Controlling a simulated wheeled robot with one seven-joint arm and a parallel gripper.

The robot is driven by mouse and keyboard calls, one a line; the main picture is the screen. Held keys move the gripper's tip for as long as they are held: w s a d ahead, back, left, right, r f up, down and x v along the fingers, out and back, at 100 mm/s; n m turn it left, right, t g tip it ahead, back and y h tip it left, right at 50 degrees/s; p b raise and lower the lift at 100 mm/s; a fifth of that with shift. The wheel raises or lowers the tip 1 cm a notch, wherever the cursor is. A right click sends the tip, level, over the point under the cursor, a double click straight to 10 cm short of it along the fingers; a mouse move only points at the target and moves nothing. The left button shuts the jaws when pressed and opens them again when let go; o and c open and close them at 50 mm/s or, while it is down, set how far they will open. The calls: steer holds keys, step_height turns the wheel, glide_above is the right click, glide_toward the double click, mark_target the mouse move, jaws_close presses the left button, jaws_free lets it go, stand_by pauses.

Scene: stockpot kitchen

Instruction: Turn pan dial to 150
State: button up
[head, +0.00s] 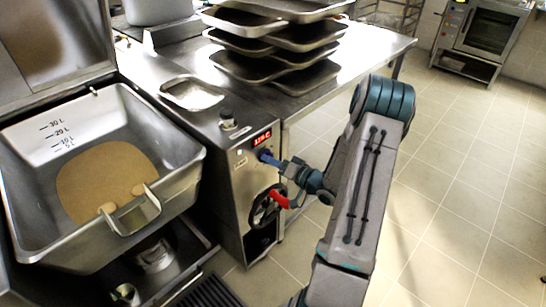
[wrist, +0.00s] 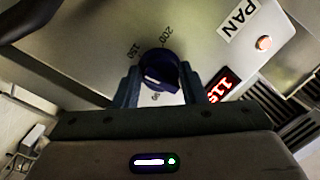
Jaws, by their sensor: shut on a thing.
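In the head view my gripper (head: 267,157) reaches the front panel of the pan unit (head: 228,165) from the right, and the dial is mostly hidden there. A PAN label (wrist: 237,17) and a lit red display (wrist: 222,85) starting with 11 are beside the dial. I cannot tell exactly where the dial points.
A red-handled handwheel (head: 264,208) sits just below my gripper on the same panel. The tilting pan (head: 190,185) with brown contents is on the left. Stacked trays (head: 275,68) stand on the counter behind. The tiled floor (head: 450,190) to the right is clear.

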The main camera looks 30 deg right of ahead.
steer(key=shift+s+f+m+p, duration=0.1)
steer(key=shift+m+p, duration=0.2)
steer(key=shift+m, duration=0.3)
steer(key=o, duration=1)
steer(key=v, duration=1.3)
steer(key=shift+s+d+f, duration=0.15)
steer(key=shift+s, duration=0.2)
